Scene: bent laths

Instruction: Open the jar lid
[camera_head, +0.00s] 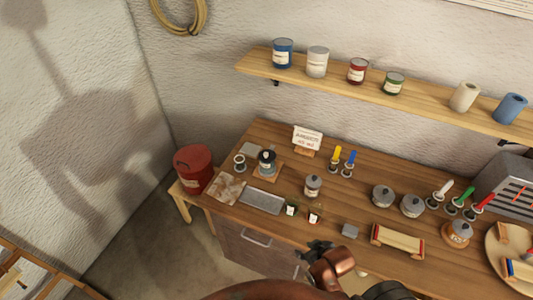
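Several lidded jars stand on the wooden workbench (350,215). A jar with a dark lid (267,160) stands on a small wooden board at the back left. A small jar with a grey lid (313,186) stands near the middle. Two grey-lidded pots (383,196) (412,206) and an orange-brown jar with a grey lid (457,233) stand to the right. I cannot tell which jar the task means. All their lids look seated. My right gripper (316,246) is dark and small, at the bench's front edge, apart from the jars; its fingers are unclear. My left gripper is out of view.
A metal tray (262,201), small pots (292,207), a grey block (350,231) and a red-ended wooden holder (398,241) lie near the front. A red bucket (193,168) is at the left. A shelf (400,99) with cans runs above.

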